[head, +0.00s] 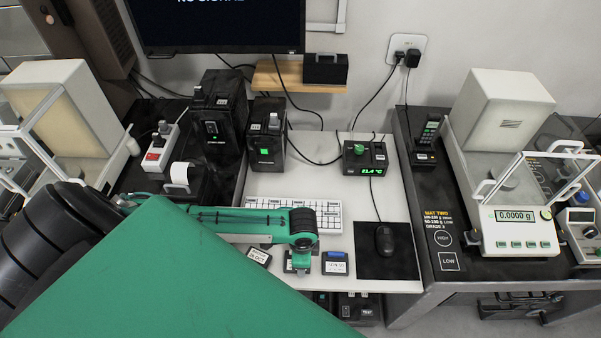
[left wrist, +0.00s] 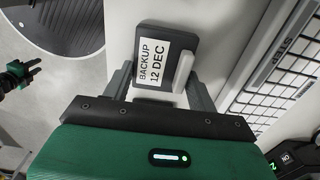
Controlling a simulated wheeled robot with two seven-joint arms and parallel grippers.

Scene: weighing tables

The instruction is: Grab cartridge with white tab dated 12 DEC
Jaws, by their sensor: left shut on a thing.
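My left gripper (head: 300,262) is shut on a dark cartridge over the front of the white desk. In the left wrist view, the cartridge (left wrist: 150,40) sits between the two fingers of this gripper (left wrist: 160,92). It has a white tab (left wrist: 183,72) and a white label reading "BACKUP 12 DEC". In the head view the gripper mostly hides it. A small green and black part, likely my right gripper (left wrist: 30,73), shows at the left wrist view's edge.
A white keyboard (head: 328,222) lies behind the gripper. A mouse (head: 385,240) on a black mat (head: 400,265) is to the right. A balance (head: 520,225) stands on the right table. My large green arm link blocks the lower left.

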